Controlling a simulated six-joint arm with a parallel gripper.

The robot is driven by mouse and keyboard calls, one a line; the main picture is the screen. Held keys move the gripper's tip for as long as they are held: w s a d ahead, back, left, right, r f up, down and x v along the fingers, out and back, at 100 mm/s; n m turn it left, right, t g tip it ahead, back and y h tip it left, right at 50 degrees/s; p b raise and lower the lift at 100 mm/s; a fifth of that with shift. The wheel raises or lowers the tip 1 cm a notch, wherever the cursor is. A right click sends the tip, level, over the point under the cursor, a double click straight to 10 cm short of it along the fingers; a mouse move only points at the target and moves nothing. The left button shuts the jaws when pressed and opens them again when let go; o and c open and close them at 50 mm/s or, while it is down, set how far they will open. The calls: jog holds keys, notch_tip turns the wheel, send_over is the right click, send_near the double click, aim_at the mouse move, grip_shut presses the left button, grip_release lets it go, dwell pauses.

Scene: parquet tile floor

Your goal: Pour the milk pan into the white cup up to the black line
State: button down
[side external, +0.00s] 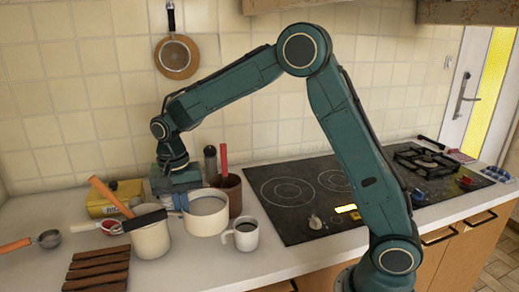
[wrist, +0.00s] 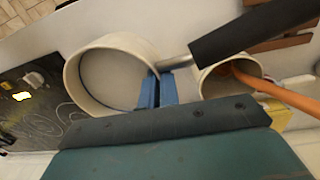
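The milk pan (side external: 207,222) is a cream-white round pan standing upright on the counter, with a dark handle (side external: 147,219) pointing left. In the wrist view the pan (wrist: 112,75) shows a pale grey inside; I cannot make out the milk level. My gripper (side external: 180,200) is at the pan's handle side. Its blue fingers (wrist: 157,90) sit close together on either side of the pan's wall, beside the metal stem, and look shut on it. The white cup (side external: 246,238) stands upright just right of the pan; its inside looks dark and the black line is not clear.
A cream pot (side external: 151,241) with a wooden-handled utensil stands under the pan's handle. A brown pot (side external: 234,197) is behind the pan, and a yellow box (side external: 115,195) is at the back left. A wooden rack (side external: 98,270) lies front left. The black stove (side external: 300,190) is to the right.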

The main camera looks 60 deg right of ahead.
jog(key=shift+d+f, duration=0.1)
jog(key=shift+s+d+f+t+y, duration=0.1)
jog(key=shift+f+t+y, duration=0.1)
jog(key=shift+f, duration=0.15)
jog(key=shift+s+d+f+t+y, duration=0.1)
jog(key=shift+f+t, duration=0.1)
jog(key=shift+f, duration=0.15)
jog(key=shift+s+d+r+t+y, duration=0.15)
jog(key=shift+s+r+t+y, duration=0.05)
jog(key=shift+t+y, duration=0.25)
jog(key=shift+d, duration=0.1)
jog(key=shift+s+d+r+t+y, duration=0.15)
jog(key=shift+s+r+t+y, duration=0.1)
jog(key=shift+t+y, duration=0.1)
jog(key=shift+s+d+r+t+y, duration=0.3)
jog(key=shift+r+y, duration=0.1)
dwell(0.3)
jog(key=shift+d+r, duration=0.1)
jog(key=shift+d, duration=0.05)
